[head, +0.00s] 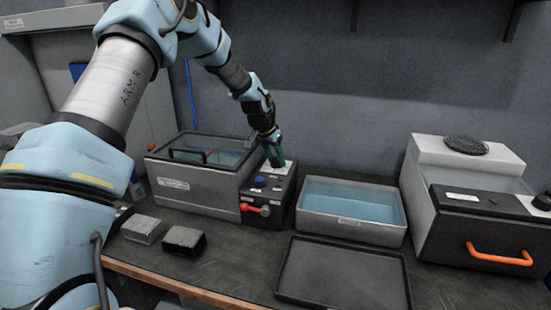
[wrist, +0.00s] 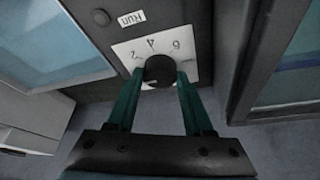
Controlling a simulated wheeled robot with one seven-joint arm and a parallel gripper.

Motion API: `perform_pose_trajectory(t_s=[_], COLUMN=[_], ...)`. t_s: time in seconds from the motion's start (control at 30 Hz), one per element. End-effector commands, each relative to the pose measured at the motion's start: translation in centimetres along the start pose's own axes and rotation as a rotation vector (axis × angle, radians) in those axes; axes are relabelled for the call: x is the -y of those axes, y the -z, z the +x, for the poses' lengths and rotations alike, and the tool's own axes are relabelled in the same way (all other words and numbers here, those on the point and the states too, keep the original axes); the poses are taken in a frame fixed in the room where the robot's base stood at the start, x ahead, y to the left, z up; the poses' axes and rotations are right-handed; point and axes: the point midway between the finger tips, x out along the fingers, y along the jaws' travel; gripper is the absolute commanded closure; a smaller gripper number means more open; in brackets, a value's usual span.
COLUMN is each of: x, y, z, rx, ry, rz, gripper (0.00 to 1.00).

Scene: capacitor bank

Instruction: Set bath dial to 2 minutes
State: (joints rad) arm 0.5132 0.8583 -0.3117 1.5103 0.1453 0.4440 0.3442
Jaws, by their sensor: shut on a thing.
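The bath dial is a dark round knob (wrist: 160,70) on a white plate marked 2, 4 and 6, seen upside down in the wrist view. My gripper (wrist: 160,78) is shut on the knob, one green finger on each side. No pointer mark on the knob can be made out. In the head view my gripper (head: 274,160) reaches down onto the top of the dark control box (head: 270,208), where part of the white dial plate (head: 284,169) shows. The bath (head: 190,190), a grey tank with bluish liquid, stands just left of the box.
The box front has a red lever (head: 257,209). A water tub (head: 352,230) stands to its right, an empty dark tray (head: 345,275) in front. Two grey blocks (head: 184,241) sit front left.

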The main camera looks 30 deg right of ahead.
Motion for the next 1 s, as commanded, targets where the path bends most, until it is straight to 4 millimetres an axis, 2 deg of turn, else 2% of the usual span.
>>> perform_pose_trajectory(t_s=[0.1,0.47,1.0], x=[-0.01,0.13,0.39], y=[0.0,-0.05,0.07], z=[-0.01,0.01,0.07], rx=[0.0,0.0,-0.001], ry=[0.0,-0.025,-0.185], rz=[0.0,0.055,0.44], gripper=[1.0,1.0,1.0])
